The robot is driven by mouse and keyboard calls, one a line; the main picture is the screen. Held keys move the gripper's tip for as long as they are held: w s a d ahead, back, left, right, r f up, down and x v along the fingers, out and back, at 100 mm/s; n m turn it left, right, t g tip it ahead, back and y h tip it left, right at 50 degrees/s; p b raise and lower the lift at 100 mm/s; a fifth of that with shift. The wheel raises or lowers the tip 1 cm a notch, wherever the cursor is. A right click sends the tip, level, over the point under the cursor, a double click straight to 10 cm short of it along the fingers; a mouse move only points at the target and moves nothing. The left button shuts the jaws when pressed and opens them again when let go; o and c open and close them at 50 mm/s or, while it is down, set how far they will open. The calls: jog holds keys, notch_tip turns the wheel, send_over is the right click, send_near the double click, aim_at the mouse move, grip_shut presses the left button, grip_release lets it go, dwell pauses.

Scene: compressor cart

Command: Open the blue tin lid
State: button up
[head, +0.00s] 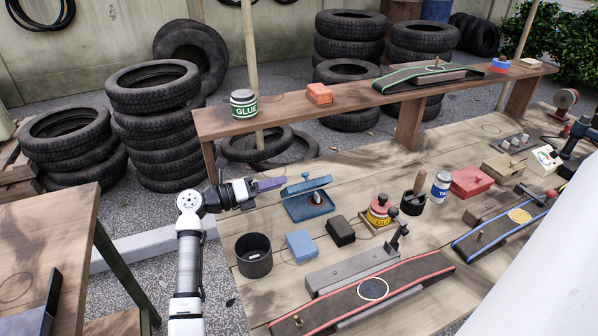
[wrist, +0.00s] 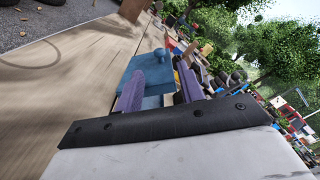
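The blue tin (head: 310,208) stands on the wooden bench in the head view. Its flat blue lid (head: 294,189) has a small knob and appears raised and tilted above the tin, with a gap showing part of the inside. My gripper (head: 270,184) is just left of the lid, at about its height. In the wrist view, the purple fingers of my gripper (wrist: 160,90) stand apart. Blue surfaces of the tin and lid (wrist: 152,72) show beyond and between them, with the knob near the right finger. I cannot tell whether a finger touches the lid.
A black cup (head: 254,263), a blue block (head: 302,245) and a dark block (head: 341,231) stand in front of the tin.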

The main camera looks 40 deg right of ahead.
aim_at(304, 183)
jog(key=p+x, duration=0.1)
jog(key=x, duration=0.6)
jog(key=shift+d+p, duration=0.2)
jog(key=shift+p, duration=0.15)
grip_shut()
